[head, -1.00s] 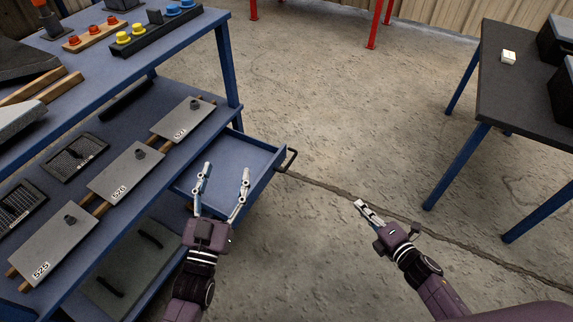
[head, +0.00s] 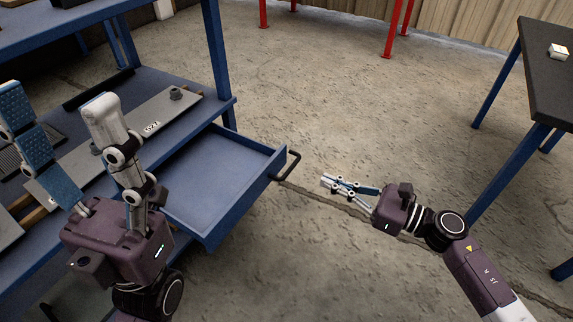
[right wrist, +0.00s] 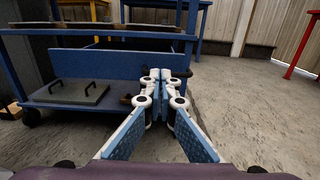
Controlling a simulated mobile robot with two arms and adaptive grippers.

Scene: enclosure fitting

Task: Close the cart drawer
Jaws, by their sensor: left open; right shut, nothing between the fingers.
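The blue cart drawer (head: 215,180) stands pulled out from the right side of the blue cart (head: 215,60) in the head view. It looks empty inside. Its black handle (head: 287,166) sticks out at the right end. My right gripper (head: 324,181) is shut and empty, its tips pointing left, a short way right of the handle and apart from it. In the right wrist view its closed fingers (right wrist: 165,75) cover part of the cart. My left gripper (head: 58,112) is open and empty, raised left of the drawer in front of the cart's shelf.
A grey plate (head: 158,120) lies on the cart shelf beside the left gripper. A dark-topped table (head: 550,90) with blue legs stands at the right. Red legs (head: 395,25) stand at the back. The concrete floor between cart and table is clear.

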